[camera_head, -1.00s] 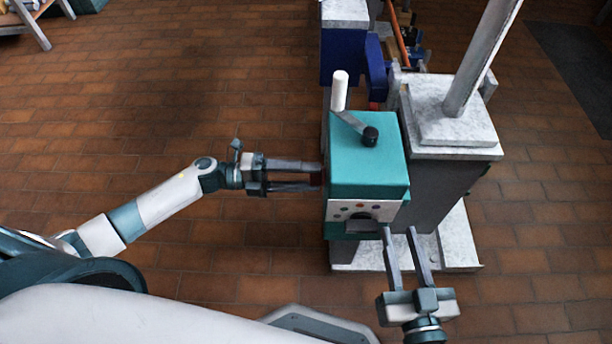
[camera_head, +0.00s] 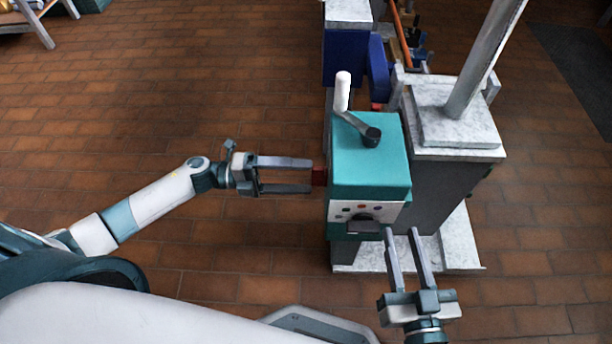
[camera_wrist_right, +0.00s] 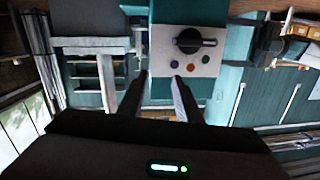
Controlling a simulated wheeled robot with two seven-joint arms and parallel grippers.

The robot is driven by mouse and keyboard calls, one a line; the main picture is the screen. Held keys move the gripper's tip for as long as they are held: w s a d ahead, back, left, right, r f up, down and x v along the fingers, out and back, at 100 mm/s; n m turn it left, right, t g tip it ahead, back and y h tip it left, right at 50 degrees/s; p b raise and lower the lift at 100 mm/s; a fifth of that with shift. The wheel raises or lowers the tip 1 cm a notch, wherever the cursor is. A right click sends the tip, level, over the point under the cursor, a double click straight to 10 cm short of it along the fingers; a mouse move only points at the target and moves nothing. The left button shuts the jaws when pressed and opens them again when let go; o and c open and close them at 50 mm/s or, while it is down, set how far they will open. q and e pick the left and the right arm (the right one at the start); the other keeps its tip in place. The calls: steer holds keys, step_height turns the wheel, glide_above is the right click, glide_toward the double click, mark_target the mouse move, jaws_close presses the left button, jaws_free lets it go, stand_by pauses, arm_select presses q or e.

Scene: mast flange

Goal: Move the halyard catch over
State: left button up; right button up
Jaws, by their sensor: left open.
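A teal box (camera_head: 369,160) stands against the grey mast pedestal, with a white-handled crank (camera_head: 343,92) on top. My right gripper (camera_head: 400,232) is open and empty, in front of the box's lower right front.
The slanted mast (camera_head: 484,60) rises from the pedestal (camera_head: 440,190) on the right. A blue box (camera_head: 345,58) stands behind. A pale base slab (camera_head: 455,240) lies under the pedestal. The tiled floor (camera_head: 230,110) to the left is clear.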

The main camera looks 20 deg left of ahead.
arm_select(q)
steer(key=v, duration=1.5)
arm_select(e)
steer(key=shift+a+r+t, duration=0.15)
steer(key=shift+r+t, duration=0.25)
steer(key=shift+r, duration=0.2)
steer(key=shift+f, duration=0.1)
